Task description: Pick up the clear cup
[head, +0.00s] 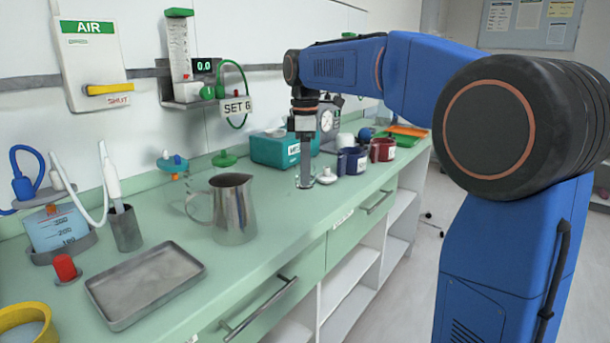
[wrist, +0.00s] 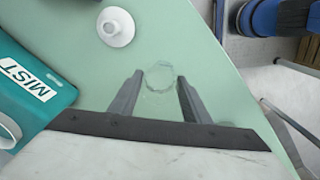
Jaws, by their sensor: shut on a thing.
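The clear cup (wrist: 160,86) is see-through and shows only as a faint round outline between my two fingers in the wrist view. My gripper (wrist: 160,76) is shut on it, one finger on each side. In the head view my gripper (head: 305,165) points down over the green counter, and the cup is a faint shape at the fingers (head: 306,182). I cannot tell whether the cup touches the counter.
A small white piece (head: 327,176) stands close by. A teal MIST box (head: 280,150) is behind. Blue (head: 352,160) and red (head: 382,149) mugs stand to the right. A steel jug (head: 234,210) and metal tray (head: 145,285) are nearer, on the green counter (head: 270,235).

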